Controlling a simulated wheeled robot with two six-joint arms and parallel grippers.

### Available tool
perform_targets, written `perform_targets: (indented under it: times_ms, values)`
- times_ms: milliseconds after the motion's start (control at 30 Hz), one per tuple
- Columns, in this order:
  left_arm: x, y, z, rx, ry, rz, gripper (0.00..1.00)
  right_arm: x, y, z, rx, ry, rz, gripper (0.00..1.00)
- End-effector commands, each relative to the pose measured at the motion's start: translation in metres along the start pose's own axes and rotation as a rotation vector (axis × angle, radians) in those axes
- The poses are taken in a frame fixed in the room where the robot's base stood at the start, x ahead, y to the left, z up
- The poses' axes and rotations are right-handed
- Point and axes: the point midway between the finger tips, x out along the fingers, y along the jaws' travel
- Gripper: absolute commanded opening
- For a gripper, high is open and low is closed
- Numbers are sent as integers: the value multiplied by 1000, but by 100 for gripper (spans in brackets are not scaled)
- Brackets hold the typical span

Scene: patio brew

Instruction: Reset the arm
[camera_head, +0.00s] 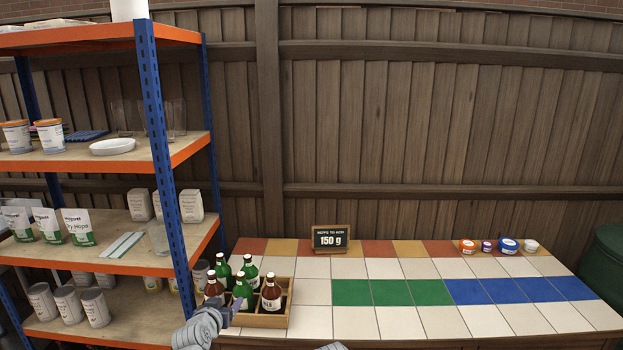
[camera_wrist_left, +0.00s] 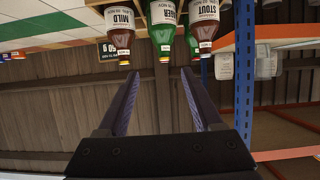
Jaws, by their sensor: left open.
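My left gripper (camera_head: 226,311) is at the lower middle of the head view, in front of the wooden bottle crate (camera_head: 262,321). In the left wrist view its two fingers (camera_wrist_left: 160,74) are apart with nothing between them. That view is upside down and shows a MILD bottle (camera_wrist_left: 120,22), a green LAGER bottle (camera_wrist_left: 163,28) and a STOUT bottle (camera_wrist_left: 203,25) beyond the fingertips. The gripper appears clear of the bottles. My right gripper does not show.
A blue and orange shelf (camera_head: 160,140) with pouches, cans and glasses stands at the left. The tiled counter (camera_head: 400,322) is mostly clear. A sign reading 150 g (camera_head: 330,239) and several small tubs (camera_head: 508,246) stand along its back. A wooden fence is behind.

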Motion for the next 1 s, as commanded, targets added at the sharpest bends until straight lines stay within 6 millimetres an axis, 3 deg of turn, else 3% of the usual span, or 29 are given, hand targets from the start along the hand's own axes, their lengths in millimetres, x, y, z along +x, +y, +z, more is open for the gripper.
perform_targets:
  times_ms: [367,567,667,800,1000]
  values:
    - [-7,56,32,35,-177,105,67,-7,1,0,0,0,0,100]
    - [-24,102,68,76,-369,179,67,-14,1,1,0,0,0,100]
    - [-42,128,92,109,-502,211,67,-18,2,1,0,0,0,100]
    - [-84,161,132,176,-748,225,67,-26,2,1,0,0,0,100]
    - [-152,179,172,273,-1061,146,67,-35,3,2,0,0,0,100]
